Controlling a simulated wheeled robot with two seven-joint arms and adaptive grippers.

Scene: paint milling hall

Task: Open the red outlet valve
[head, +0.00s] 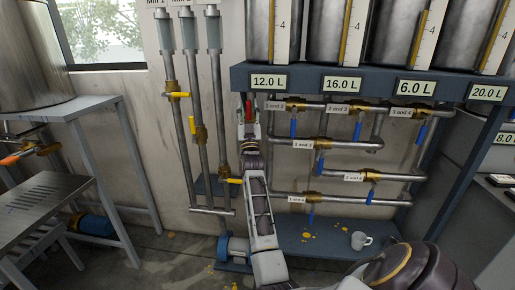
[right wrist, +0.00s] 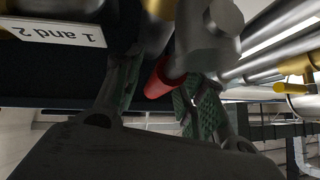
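The red handle of the outlet valve (head: 248,110) hangs below the dark shelf edge, left of the labelled pipes. It shows close up in the right wrist view as a red lever (right wrist: 165,78) under a grey pipe fitting. My right gripper (head: 249,131) reaches up from below to this handle. In the right wrist view its two green-padded fingers (right wrist: 160,98) stand apart, one on each side of the red lever. I see a gap on the left side; whether the right finger touches it I cannot tell. My left gripper is not in view.
Several blue-handled valves (head: 293,127) sit on the pipes to the right. Yellow-handled valves (head: 180,95) are on the vertical pipes to the left. A white mug (head: 361,240) stands on the low blue shelf (head: 320,250). A metal table (head: 45,195) is at the left.

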